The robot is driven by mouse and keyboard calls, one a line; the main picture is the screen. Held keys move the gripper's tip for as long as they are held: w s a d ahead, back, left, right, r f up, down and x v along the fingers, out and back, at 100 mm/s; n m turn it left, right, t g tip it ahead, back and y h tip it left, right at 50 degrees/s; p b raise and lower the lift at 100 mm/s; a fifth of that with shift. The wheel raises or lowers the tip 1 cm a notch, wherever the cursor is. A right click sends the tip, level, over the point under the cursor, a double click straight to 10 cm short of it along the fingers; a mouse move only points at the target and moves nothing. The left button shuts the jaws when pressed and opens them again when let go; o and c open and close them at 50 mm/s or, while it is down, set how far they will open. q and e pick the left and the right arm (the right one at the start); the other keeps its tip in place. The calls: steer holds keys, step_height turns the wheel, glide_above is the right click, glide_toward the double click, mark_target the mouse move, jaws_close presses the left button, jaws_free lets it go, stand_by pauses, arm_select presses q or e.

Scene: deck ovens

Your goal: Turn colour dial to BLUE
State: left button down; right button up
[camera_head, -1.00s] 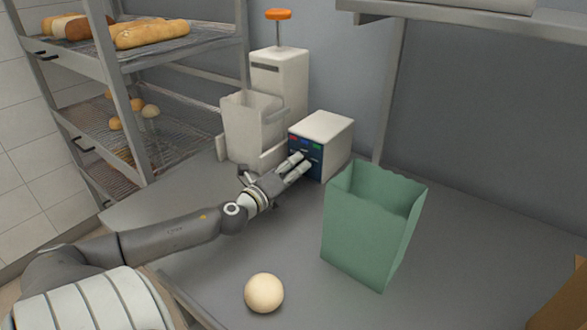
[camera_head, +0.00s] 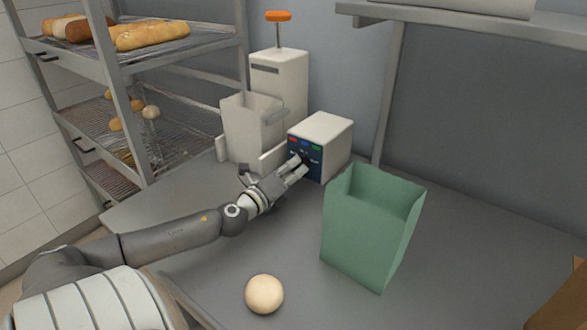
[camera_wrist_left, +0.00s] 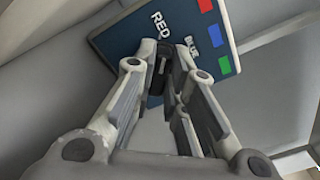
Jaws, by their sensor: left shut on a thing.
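The colour dial (camera_wrist_left: 155,88) is a dark knob on the dark blue panel (camera_wrist_left: 125,38) of a white box (camera_head: 326,129). In the left wrist view it sits between my left gripper's fingertips (camera_wrist_left: 159,66), which are closed on it from both sides. The words RED and BLUE show beside the dial, with red, blue and green squares along the panel's edge. In the head view my left gripper (camera_head: 299,165) reaches the panel and hides most of the dial. Which label the dial points to, I cannot tell. My right gripper is not in view.
A green open bin (camera_head: 367,232) stands right of my left gripper. A pale ball (camera_head: 264,294) lies on the grey counter (camera_head: 450,270). A white dispenser (camera_head: 280,78) with an orange knob and a pale container (camera_head: 250,130) stand behind. A bread rack (camera_head: 150,60) is at left.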

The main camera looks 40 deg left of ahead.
arm_select(q)
steer(key=m+p, duration=0.2)
steer(key=m, duration=0.3)
steer(key=shift+r+p, duration=0.2)
steer(key=shift+p, duration=0.1)
steer(key=shift+d+m+p, duration=0.15)
steer(key=shift+m+p, duration=0.75)
steer(key=shift+m, duration=1.4)
steer(key=shift+f, duration=0.1)
steer(key=c, duration=1.5)
jaws_free()
steer(key=shift+o, duration=0.2)
steer(key=shift+s+d, duration=0.2)
steer(key=shift+s, duration=1.8)
steer(key=shift+s+d, duration=0.25)
steer(key=shift+s, duration=1.75)
steer(key=shift+s+d, duration=0.2)
steer(key=shift+s, duration=1.8)
